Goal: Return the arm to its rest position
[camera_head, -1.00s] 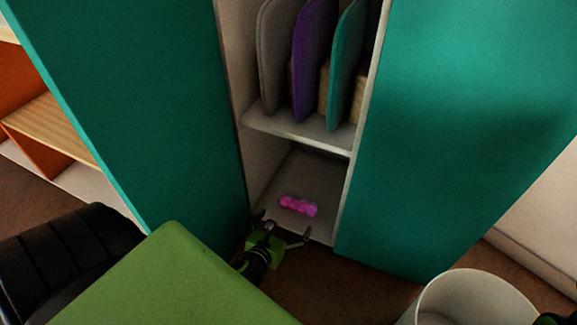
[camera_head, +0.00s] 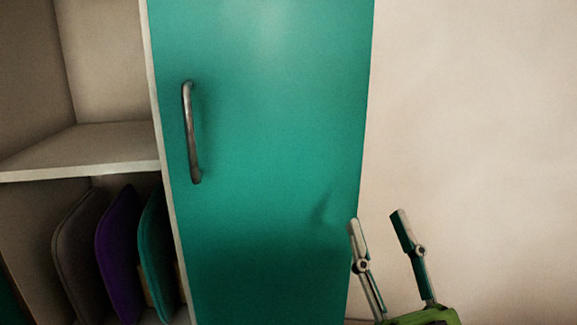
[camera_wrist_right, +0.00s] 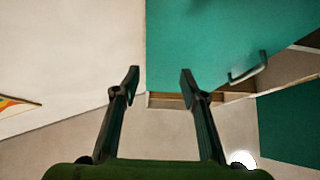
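My right gripper (camera_head: 376,222) is at the lower right of the head view, pointing up in front of the pale wall and the edge of a teal cabinet door. Its two fingers are apart with nothing between them. The right wrist view also shows this gripper (camera_wrist_right: 159,78) open and empty, with the teal door (camera_wrist_right: 215,40) and pale surfaces beyond it. My left gripper does not show in the head view now.
The teal door (camera_head: 270,110) with a metal handle (camera_head: 190,135) stands open beside the cabinet shelf (camera_head: 85,150). Grey (camera_head: 75,250), purple (camera_head: 118,255) and teal (camera_head: 150,240) boards stand upright below the shelf. The pale wall (camera_head: 480,120) at right is clear.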

